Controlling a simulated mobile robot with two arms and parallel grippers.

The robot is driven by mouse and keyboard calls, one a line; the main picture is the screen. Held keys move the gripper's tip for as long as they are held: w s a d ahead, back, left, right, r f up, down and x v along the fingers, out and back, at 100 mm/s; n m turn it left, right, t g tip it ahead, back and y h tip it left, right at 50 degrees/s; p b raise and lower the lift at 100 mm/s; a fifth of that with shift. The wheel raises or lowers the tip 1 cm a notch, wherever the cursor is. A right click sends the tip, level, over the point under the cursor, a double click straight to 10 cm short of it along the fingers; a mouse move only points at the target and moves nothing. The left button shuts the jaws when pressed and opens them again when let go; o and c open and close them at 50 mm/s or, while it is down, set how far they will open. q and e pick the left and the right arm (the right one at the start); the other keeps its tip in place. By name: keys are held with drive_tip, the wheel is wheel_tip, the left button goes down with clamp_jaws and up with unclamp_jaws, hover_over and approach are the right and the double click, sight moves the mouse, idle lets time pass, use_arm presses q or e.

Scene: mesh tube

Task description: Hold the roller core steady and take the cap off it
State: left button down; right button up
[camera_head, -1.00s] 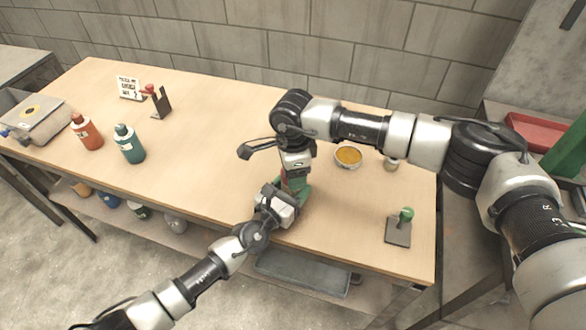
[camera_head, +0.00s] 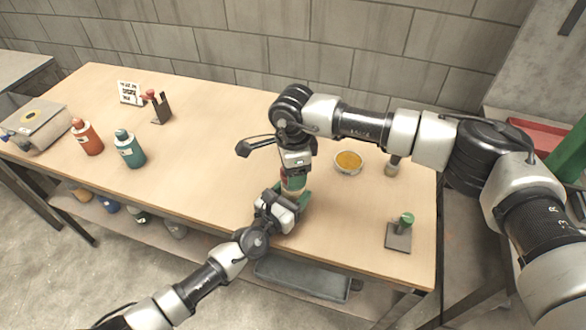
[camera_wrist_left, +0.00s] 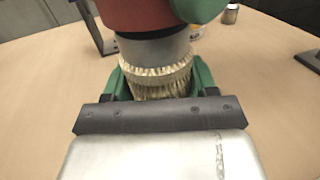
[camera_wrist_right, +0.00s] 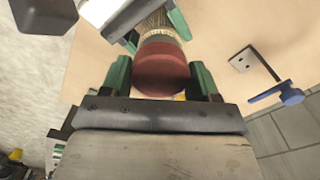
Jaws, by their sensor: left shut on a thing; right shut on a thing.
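The roller core (camera_head: 293,191) stands roughly upright between my grippers, over the bench's front part. Its gold mesh shows in the left wrist view (camera_wrist_left: 158,82), with a smooth grey section above. My left gripper (camera_head: 290,203) is shut around its lower part. The red cap (camera_wrist_right: 162,68) is at the core's upper end and also shows in the left wrist view (camera_wrist_left: 138,14). My right gripper (camera_wrist_right: 163,85) is shut on the cap from above. A dark ring lies under the cap; I cannot tell whether cap and core still touch.
On the bench (camera_head: 220,150) stand a bowl of orange contents (camera_head: 348,162), a small jar (camera_head: 392,166), a green-knobbed stand (camera_head: 399,232), a red bottle (camera_head: 87,137), a teal bottle (camera_head: 129,148) and a black stand (camera_head: 160,107). The bench's middle left is clear.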

drive_tip(key=shift+r, duration=2.05)
use_arm(q)
drive_tip(key=shift+c, duration=1.2)
unclamp_jaws()
